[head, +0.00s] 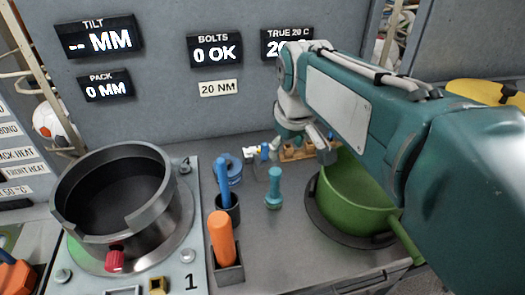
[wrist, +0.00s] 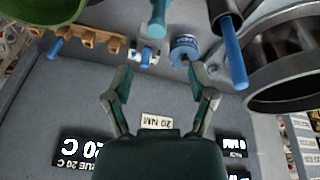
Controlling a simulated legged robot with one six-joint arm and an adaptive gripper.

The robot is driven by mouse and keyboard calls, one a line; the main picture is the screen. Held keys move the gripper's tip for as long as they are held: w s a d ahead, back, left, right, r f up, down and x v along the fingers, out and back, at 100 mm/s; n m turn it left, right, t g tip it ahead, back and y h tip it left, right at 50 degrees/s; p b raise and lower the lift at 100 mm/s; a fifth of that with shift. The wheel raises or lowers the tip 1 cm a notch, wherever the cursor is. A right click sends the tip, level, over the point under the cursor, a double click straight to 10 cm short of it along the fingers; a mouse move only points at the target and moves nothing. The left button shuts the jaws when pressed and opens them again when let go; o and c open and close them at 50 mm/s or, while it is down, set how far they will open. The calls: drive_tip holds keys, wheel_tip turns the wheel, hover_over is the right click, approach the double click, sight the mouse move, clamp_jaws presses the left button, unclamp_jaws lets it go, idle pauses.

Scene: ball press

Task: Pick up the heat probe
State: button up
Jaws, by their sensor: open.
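No object in view is labelled as the heat probe, so I cannot tell for certain which it is. A small white and blue item (head: 266,152) stands at the back of the bench; in the wrist view (wrist: 150,56) it lies ahead between my fingers. My gripper (wrist: 160,76) is open and empty, with its two fingers spread apart. In the head view it hangs over the back of the bench, partly hidden by my arm. A teal peg-like piece (head: 274,188) stands in front of the white and blue item. A blue roll (head: 231,168) stands to its left.
A blue stick (head: 222,175) stands in a dark cup, and an orange handle (head: 221,238) in a square holder. A steel ring vessel (head: 85,235) is at left, a green pot (head: 350,195) at right. A wooden rack (wrist: 85,33) is at the back. The display wall (head: 160,110) stands behind.

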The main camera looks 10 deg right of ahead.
drive_tip(key=w+n+g, duration=0.2)
drive_tip(key=w, duration=0.7)
drive_tip(key=n+g, duration=0.1)
drive_tip(key=n, duration=0.2)
hover_over(264, 144)
drive_tip(key=f, duration=0.5)
drive_tip(key=shift+s+d+f, duration=0.1)
drive_tip(key=shift+d, duration=0.25)
drive_tip(key=shift+f, duration=0.2)
wheel_tip(264, 144, down, 5)
drive_tip(key=shift+f, duration=0.15)
drive_tip(key=f, duration=0.5)
drive_tip(key=shift+w+a+f, duration=0.2)
drive_tip(key=shift+a, duration=0.1)
clamp_jaws()
